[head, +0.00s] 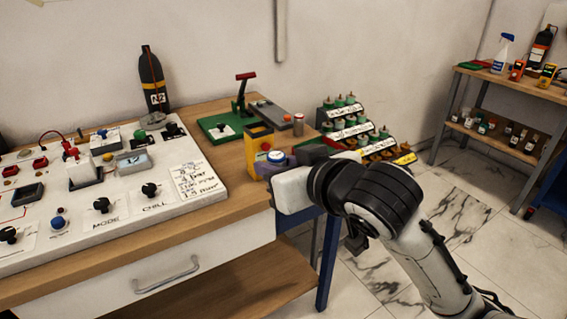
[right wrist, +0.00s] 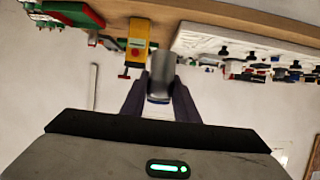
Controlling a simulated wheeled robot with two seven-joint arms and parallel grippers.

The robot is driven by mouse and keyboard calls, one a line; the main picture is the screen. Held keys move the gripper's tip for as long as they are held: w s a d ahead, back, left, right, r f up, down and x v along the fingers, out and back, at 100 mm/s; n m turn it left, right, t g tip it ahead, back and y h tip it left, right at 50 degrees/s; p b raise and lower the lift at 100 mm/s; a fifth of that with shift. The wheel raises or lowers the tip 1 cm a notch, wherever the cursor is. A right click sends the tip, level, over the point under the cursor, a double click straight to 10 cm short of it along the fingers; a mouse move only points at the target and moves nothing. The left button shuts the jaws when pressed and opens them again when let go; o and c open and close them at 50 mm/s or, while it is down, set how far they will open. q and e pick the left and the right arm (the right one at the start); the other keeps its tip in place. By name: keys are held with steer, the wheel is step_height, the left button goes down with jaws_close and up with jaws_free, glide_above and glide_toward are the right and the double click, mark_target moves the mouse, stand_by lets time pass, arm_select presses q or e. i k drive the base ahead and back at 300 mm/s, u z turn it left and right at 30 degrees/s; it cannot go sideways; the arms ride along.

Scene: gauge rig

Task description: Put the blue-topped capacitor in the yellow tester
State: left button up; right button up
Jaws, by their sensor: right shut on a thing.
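The blue-topped capacitor (head: 277,157) is held at the tip of my right gripper (head: 290,158), at the bench's right end. In the right wrist view its grey body (right wrist: 161,78) sits between the two dark fingers of the gripper (right wrist: 160,95), which are shut on it. The yellow tester (head: 259,143) stands just behind and left of the capacitor in the head view. The tester (right wrist: 138,42) also shows in the right wrist view, left of the capacitor and apart from it in the picture. My left gripper is not in view.
A large white control panel (head: 97,205) fills the bench's left part.

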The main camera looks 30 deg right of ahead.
mark_target(259, 151)
steer(key=u, duration=3.3)
steer(key=k, duration=1.05)
steer(key=z, duration=2.1)
